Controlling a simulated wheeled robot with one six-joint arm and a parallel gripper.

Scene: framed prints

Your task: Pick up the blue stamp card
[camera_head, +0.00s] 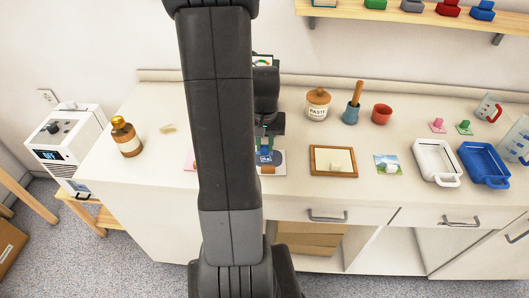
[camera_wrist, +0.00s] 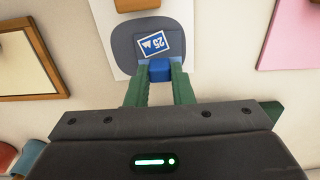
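The blue stamp card (camera_wrist: 153,43) has a white border, a "25" and a small white picture, and lies tilted over a grey rounded pad in the wrist view. A blue block (camera_wrist: 159,71) is at its near edge and looks like its grip. My gripper (camera_wrist: 160,76) has its green fingers on either side of this block, with no gap that I can see. In the head view my gripper (camera_head: 266,139) is low over the pad, and the card (camera_head: 264,154) is partly hidden by my arm. I cannot tell if the card touches the pad.
The grey pad (camera_wrist: 124,46) is on a white sheet. A wooden frame (camera_head: 333,175), a landscape print (camera_head: 388,165), a white tray (camera_head: 418,147) and a blue tray (camera_head: 466,154) are to the right. A paste jar (camera_head: 317,106) stands behind. A pink sheet (camera_wrist: 292,36) lies nearby.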

